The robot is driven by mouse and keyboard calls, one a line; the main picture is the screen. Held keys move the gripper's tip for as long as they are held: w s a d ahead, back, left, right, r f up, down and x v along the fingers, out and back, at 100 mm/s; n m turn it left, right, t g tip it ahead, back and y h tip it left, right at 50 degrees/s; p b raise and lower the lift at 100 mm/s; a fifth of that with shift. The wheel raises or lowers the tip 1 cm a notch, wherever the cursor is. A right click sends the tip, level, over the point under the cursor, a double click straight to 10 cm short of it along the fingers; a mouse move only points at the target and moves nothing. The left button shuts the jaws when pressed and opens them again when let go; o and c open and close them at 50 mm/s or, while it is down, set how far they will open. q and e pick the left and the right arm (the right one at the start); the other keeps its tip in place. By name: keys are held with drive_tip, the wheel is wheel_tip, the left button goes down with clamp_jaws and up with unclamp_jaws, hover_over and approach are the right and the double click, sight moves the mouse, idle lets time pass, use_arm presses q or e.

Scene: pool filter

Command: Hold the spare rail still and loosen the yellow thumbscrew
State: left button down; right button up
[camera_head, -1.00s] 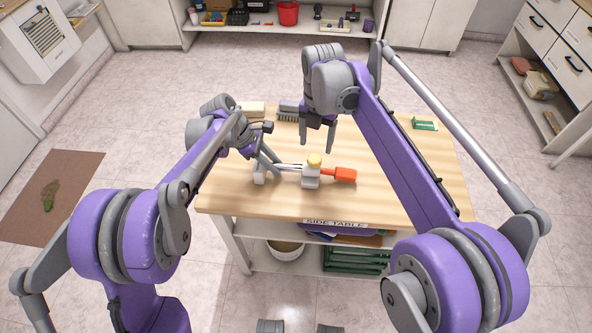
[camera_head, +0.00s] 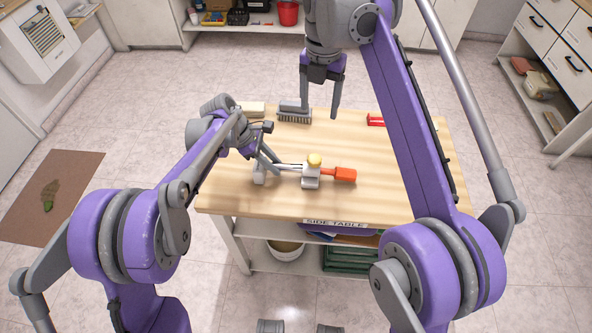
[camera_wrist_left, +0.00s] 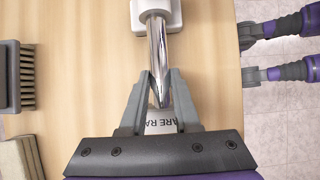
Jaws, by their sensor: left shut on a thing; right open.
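The spare rail (camera_head: 290,166) is a shiny metal bar lying across the wooden table, with a pale block (camera_head: 311,182) at its right part. The yellow thumbscrew (camera_head: 314,160) sits on top of that block, and an orange handle-like part (camera_head: 343,174) sticks out to the right. My left gripper (camera_head: 272,166) is shut on the rail left of the block. The left wrist view shows its fingers (camera_wrist_left: 160,82) on either side of the bar (camera_wrist_left: 158,48), over a partly hidden label (camera_wrist_left: 163,120). My right gripper (camera_head: 319,116) is open and empty, above the table behind the thumbscrew.
A grey brush (camera_head: 294,113) and a pale block (camera_head: 251,108) lie at the table's back left. A red object (camera_head: 375,119) lies at the back right, partly near my right arm. The front right of the table (camera_head: 385,200) is clear.

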use_arm(q)
drive_tip(key=c, duration=0.6)
unclamp_jaws()
drive_tip(key=shift+o, duration=0.2)
drive_tip(key=v, duration=1.2)
drive_tip(key=shift+d+r, duration=0.1)
